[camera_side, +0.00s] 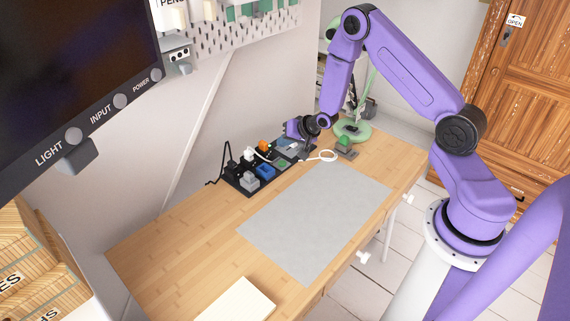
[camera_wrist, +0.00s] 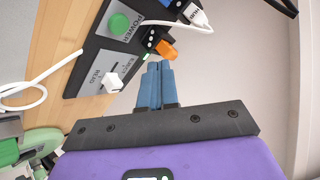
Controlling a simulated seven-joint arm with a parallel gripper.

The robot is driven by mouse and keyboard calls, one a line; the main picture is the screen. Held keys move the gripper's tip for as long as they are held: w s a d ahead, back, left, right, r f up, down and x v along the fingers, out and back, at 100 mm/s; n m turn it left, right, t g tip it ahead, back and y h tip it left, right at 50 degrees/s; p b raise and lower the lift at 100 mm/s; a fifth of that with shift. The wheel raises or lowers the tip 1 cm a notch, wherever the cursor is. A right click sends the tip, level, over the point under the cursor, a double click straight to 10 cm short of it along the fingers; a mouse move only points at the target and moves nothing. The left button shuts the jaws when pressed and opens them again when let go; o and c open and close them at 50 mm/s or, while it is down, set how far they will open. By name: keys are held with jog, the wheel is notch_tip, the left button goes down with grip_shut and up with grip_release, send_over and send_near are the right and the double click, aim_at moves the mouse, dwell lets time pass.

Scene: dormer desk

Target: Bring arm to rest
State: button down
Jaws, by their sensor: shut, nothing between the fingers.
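My gripper shows in the wrist view (camera_wrist: 156,70) with its two blue fingers together and nothing between them. The fingers point over the edge of a black panel (camera_wrist: 90,62), close to an orange part (camera_wrist: 166,49); I cannot tell whether they touch anything. In the side view my purple arm reaches from the right over the desk, and its wrist is bent low at the panel's far end. The fingertips are hard to make out there.
The wooden desk (camera_side: 178,244) carries a grey mat (camera_side: 315,218), clear on top. The black panel (camera_side: 233,179) holds a blue block (camera_side: 265,171) and other parts. A white cable (camera_wrist: 55,68) loops beside it. A green lamp base (camera_side: 352,130) stands behind. A pale pad (camera_side: 238,302) lies in front.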

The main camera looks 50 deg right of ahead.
jog(key=s+a+r+n+g+y, duration=0.1)
jog(key=s+a+r+n+g, duration=0.4)
jog(key=s+a+r+n, duration=0.85)
jog(key=s+r+n+g, duration=0.2)
jog(key=s+r+n, duration=0.1)
jog(key=s, duration=0.9)
jog(key=s+a+r+n+g+h, duration=0.1)
jog(key=s+r+n, duration=0.3)
jog(key=s, duration=0.9)
jog(key=shift+s+a+r+g+h, duration=0.15)
jog(key=shift+s+r+g+h, duration=0.15)
jog(key=shift+r+g, duration=0.2)
